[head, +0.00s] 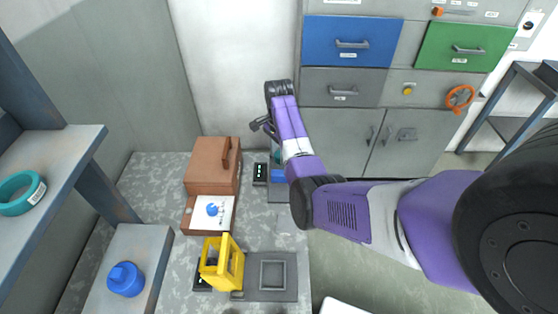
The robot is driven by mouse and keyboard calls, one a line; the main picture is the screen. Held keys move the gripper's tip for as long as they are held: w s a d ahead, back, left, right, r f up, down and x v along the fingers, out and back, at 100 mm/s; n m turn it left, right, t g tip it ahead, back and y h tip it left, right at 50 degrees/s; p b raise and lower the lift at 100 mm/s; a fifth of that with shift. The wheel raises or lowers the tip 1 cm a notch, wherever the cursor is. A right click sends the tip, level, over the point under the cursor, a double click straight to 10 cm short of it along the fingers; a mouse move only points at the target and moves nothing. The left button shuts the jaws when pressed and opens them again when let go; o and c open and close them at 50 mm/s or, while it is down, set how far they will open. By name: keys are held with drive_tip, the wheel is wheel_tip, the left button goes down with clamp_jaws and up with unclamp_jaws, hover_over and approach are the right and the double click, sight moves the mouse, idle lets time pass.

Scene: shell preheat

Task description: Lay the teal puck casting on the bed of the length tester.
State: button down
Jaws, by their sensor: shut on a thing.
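My gripper (268,128) is at the far end of my arm, over the back right of the speckled worktop. My purple arm link hides most of its fingers. A small teal piece (276,157) shows just below it, beside the link; it appears to be the teal puck casting held in the jaws. Right below is a device with a dark display with green marks (260,172), a blue block (278,176) and a grey base (277,194); it looks like the length tester. Whether the teal piece touches it cannot be told.
A brown box (205,180) stands left of the device, with a white card bearing a blue picture (212,212) in front. A yellow frame (222,265) and a grey square plate (271,276) are nearer. A teal ring (18,192) and blue puck (125,279) rest on left shelves.

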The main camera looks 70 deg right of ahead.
drive_tip(key=shift+f, duration=1.65)
drive_tip(key=shift+f, duration=0.1)
drive_tip(key=c, duration=1.2)
unclamp_jaws()
drive_tip(key=shift+o, duration=0.2)
wheel_tip(320, 180, up, 12)
drive_tip(key=shift+r+b, duration=0.15)
drive_tip(key=shift+b, duration=0.55)
